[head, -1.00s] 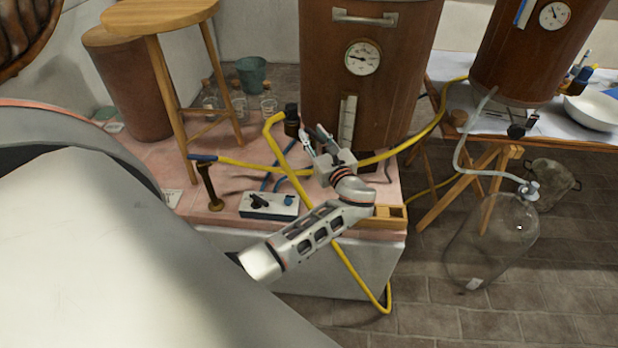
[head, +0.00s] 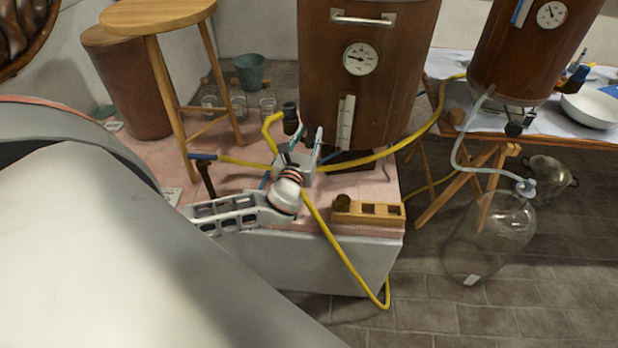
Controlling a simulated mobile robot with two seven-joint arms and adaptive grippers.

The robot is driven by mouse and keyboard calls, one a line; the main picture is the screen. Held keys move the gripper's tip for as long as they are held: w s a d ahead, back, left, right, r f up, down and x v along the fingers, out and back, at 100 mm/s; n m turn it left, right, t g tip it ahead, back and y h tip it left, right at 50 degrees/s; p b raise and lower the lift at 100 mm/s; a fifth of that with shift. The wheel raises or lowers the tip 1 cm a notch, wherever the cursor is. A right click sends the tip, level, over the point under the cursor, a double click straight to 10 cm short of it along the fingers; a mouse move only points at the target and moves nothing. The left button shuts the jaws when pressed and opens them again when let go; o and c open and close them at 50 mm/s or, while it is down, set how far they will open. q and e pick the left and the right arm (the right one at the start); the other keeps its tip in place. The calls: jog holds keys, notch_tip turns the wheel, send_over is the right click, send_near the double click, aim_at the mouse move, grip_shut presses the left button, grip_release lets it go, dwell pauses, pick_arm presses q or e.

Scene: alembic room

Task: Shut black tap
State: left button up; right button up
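A black tap (head: 290,117) sits low at the front left of the large copper-brown vat (head: 328,100), at the end of a yellow hose. My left gripper (head: 306,140) is just below and to the right of it, fingers pointing up toward the vat. Its fingers stand apart, and nothing shows between them. I cannot tell whether a finger touches the tap. My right gripper is not in view.
Yellow hose (head: 345,250) crosses the pink tiled platform and hangs over its front. A wooden rack (head: 368,211) lies near the platform edge. A wooden stool (head: 160,15) stands at the left. A glass carboy (head: 490,240) stands on the floor at the right.

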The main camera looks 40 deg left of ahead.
pick_arm(q)
jog(key=s+m+t+h+b, duration=0.1)
jog(key=s+m+h+b, duration=0.3)
jog(key=s+h, duration=0.3)
jog(key=s+d+f+n+g, duration=0.2)
jog(key=s+d+f+n, duration=0.2)
jog(key=d+f+n, duration=0.1)
jog(key=s+d+f+n+g+b, duration=0.1)
jog(key=s+d+f+n, duration=0.4)
jog(key=f, duration=0.5)
jog(key=s+d+f+n+g+h, duration=0.1)
jog(key=s+d+f+n+g, duration=0.2)
jog(key=f+n, duration=0.5)
jog(key=shift+s+d+f+n+b, duration=0.3)
jog(key=shift+s+d+n, duration=0.35)
jog(key=shift+d, duration=0.55)
